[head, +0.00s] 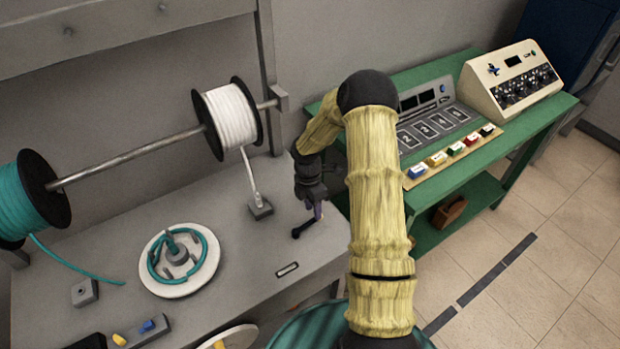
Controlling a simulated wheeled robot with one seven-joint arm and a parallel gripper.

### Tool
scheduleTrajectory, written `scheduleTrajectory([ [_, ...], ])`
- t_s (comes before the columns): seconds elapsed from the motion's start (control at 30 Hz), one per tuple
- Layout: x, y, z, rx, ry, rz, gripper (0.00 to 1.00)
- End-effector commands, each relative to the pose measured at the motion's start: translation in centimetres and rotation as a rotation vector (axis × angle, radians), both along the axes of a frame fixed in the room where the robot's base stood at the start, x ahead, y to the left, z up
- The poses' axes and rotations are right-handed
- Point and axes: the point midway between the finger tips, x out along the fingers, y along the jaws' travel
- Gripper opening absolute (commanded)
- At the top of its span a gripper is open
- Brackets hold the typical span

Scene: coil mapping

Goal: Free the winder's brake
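The winder appears to be the round white disc (205,262) on the grey bench, with a ring of teal wire (156,262) around its pegs and hub. A short black lever (301,230) lies on the bench to the right of the disc; it may be the brake, but no label on it can be read. My gripper (316,211) points down at the lever's upper right end, very close to it. Whether they touch is unclear. The fingers are small and partly hidden, so I cannot tell if they are open or shut.
A white wire spool (232,117) and a teal spool (18,203) hang on a rod above the bench. A grey clamp block (260,208) holds the white wire's end. A green table (440,72) with consoles and coloured buttons stands right, beyond my arm.

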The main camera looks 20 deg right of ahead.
Motion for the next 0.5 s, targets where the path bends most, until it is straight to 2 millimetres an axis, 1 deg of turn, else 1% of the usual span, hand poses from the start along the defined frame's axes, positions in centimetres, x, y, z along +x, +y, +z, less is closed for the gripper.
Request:
scheduleTrajectory([
  [0.1, 0.6, 0.0, 2.4, -0.001, -0.005, -0.002, 0.38],
  [0.5, 2.1, 0.2, 10.2, -0.003, -0.006, -0.001, 0.38],
])
